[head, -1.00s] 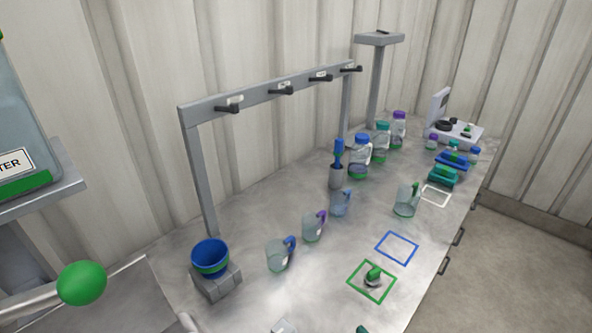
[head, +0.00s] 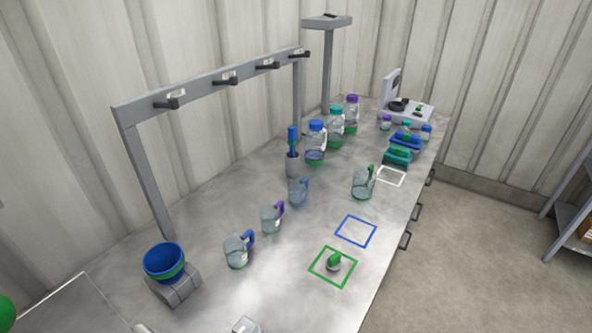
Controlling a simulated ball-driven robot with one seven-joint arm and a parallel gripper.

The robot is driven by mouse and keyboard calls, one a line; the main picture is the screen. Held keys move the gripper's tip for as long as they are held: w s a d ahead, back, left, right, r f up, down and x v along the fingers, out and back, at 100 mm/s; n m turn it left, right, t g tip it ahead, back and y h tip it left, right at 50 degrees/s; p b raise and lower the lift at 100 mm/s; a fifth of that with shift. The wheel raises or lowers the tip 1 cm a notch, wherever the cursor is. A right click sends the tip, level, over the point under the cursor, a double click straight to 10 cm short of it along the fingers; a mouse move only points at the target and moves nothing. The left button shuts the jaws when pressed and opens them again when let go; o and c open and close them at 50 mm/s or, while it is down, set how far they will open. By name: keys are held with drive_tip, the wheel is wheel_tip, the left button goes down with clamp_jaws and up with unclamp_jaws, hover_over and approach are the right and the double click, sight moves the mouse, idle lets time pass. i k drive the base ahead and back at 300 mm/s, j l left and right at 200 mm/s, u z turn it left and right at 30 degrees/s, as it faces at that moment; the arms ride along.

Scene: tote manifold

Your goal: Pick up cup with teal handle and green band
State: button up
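Several clear cups with coloured handles stand on the metal bench in the head view. One has a blue handle (head: 237,252), one a purple handle (head: 270,219), one a bluish handle (head: 297,193), and one to the right a green handle (head: 363,186). I cannot make out a cup with a clearly teal handle and a green band; the bands are too small to tell. My gripper is not in view.
A hook rail (head: 215,80) stands along the back of the bench (head: 215,300). A blue bowl (head: 164,262) sits on a grey block at left. Lidded jars (head: 316,145) stand farther back. Green (head: 322,277) and blue (head: 346,241) squares mark the front; a green-handled item lies in the green one.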

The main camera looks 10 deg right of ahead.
sight(297, 187)
drive_tip(key=i+l, duration=0.2)
drive_tip(key=l, duration=0.15)
drive_tip(key=i+l, duration=0.2)
drive_tip(key=l, duration=0.2)
drive_tip(key=i+l, duration=0.2)
drive_tip(key=l, duration=0.15)
drive_tip(key=i+l, duration=0.25)
drive_tip(key=l, duration=0.15)
drive_tip(key=i+l, duration=0.2)
drive_tip(key=l, duration=0.15)
drive_tip(key=i+l+u, duration=0.1)
drive_tip(key=l, duration=0.25)
drive_tip(key=i+l+u, duration=0.25)
drive_tip(key=l, duration=0.4)
drive_tip(key=i+l+u, duration=0.1)
drive_tip(key=l, duration=0.3)
drive_tip(key=i+l+u, duration=0.15)
drive_tip(key=l, duration=0.2)
drive_tip(key=u, duration=1.9)
